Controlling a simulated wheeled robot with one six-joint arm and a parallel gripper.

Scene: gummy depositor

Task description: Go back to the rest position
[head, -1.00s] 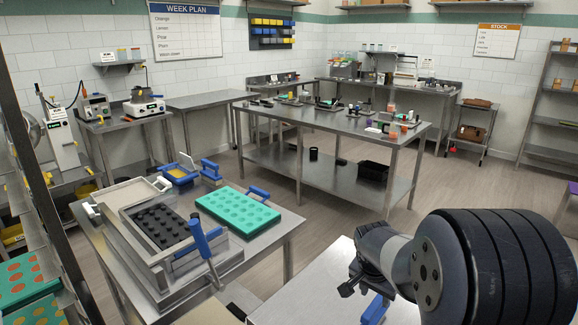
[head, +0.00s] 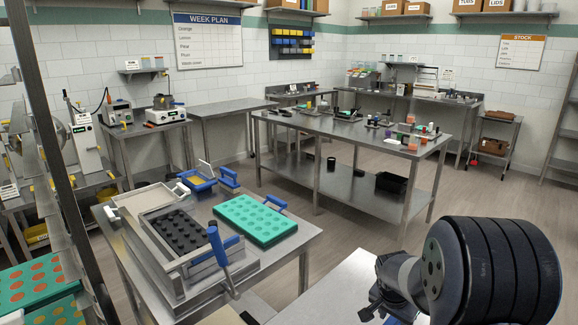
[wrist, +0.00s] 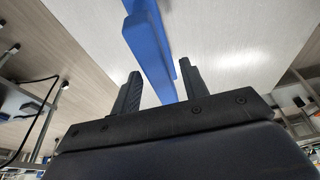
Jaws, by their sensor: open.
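My gripper (wrist: 160,85) is open in the wrist view, with its two dark fingers apart. A blue bar-like piece (wrist: 150,45) shows beyond and between the fingers in the image, over a pale grey surface. I cannot tell how far it is from the fingertips, but neither finger appears shut on it. In the head view my gripper (head: 375,306) is at the lower right, beside the end of my arm, over a bare steel table top (head: 320,292). Its fingertips are mostly hidden there.
A steel table (head: 300,236) at left front holds a black mould (head: 180,232) in a grey frame, a teal mould (head: 255,219) and blue-handled pieces. A long steel table (head: 345,140) with small items stands behind. Open floor (head: 345,225) lies between them.

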